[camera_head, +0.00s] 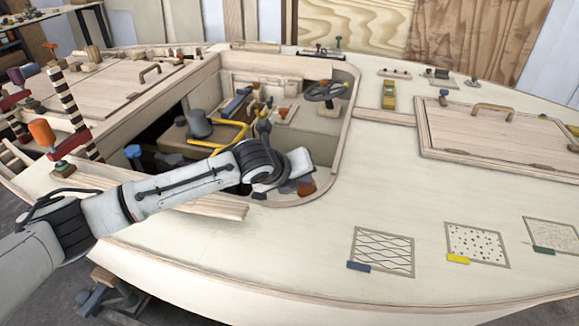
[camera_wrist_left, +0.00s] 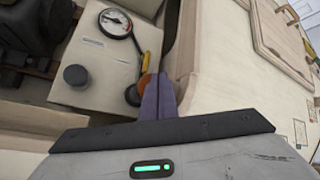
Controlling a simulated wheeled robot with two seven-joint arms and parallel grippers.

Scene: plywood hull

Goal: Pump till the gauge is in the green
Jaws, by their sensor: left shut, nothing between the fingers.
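A round white gauge (camera_wrist_left: 115,23) with a dark rim sits on a pale box (camera_wrist_left: 104,96) at the top of the left wrist view; its needle reading and any green band are too small to tell. A dark round knob (camera_wrist_left: 76,75) stands on the same box. An orange handle end (camera_wrist_left: 145,82) is right beside my left fingertips; it cannot be told whether they touch. My left gripper (camera_wrist_left: 160,82) is shut and empty. In the head view my left arm reaches over the cockpit opening, and an orange piece (camera_head: 307,188) shows by the hand. My right gripper is not in view.
The cockpit's wooden rim (camera_head: 345,125) surrounds the hand. A steering wheel (camera_head: 325,91) and a yellow bent bar (camera_head: 232,132) are inside the cockpit. A hatch with a handle (camera_head: 493,109) lies at the right. The front deck is mostly clear around several patterned patches.

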